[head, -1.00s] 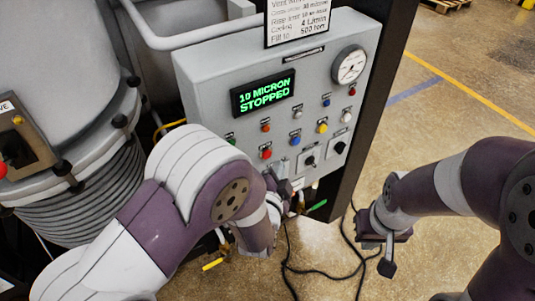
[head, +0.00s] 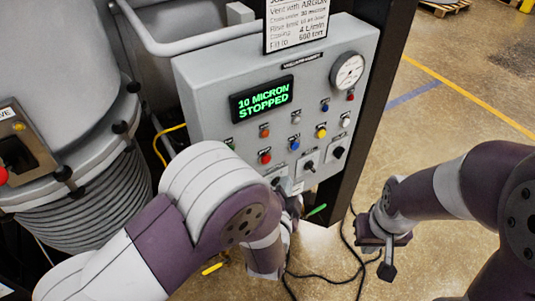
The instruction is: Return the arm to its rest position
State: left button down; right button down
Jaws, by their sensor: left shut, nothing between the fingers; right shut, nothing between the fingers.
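My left arm comes in from the left and bends in front of the lower part of the grey control panel (head: 215,75). My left gripper (head: 292,205) is partly hidden behind my own wrist, just below the panel's lower edge. It is shut and holds nothing. My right gripper (head: 388,262) hangs over the floor to the right of the panel, shut and empty. The panel's display (head: 262,99) reads "10 MICRON STOPPED". A round gauge (head: 347,70) sits at its upper right, above several coloured buttons and black knobs.
A grey furnace vessel (head: 65,75) with ribbed bellows (head: 90,205) stands at the left. A black cable (head: 345,275) lies on the floor below the panel. A dark post (head: 375,115) stands at the panel's right edge. Open floor (head: 450,100) lies beyond it.

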pick_arm(q)
jog(key=s+a+f+n+g+b, duration=0.2)
jog(key=s+f+n+g, duration=0.4)
jog(key=s+f+g, duration=0.4)
jog(key=s+a+r+n+g+y+b, duration=0.1)
jog(key=a+r+n+g+b, duration=0.1)
jog(key=a, duration=0.6)
jog(key=s+a+r+n+g+y+b, duration=0.1)
jog(key=s+a+n+b, duration=0.1)
jog(key=a+n, duration=0.3)
jog(key=a, duration=0.3)
jog(key=shift+s+a+r+g, duration=0.2)
jog(key=shift+a+r+g, duration=0.15)
jog(key=shift+r+g, duration=0.05)
jog(key=shift+a, duration=0.1)
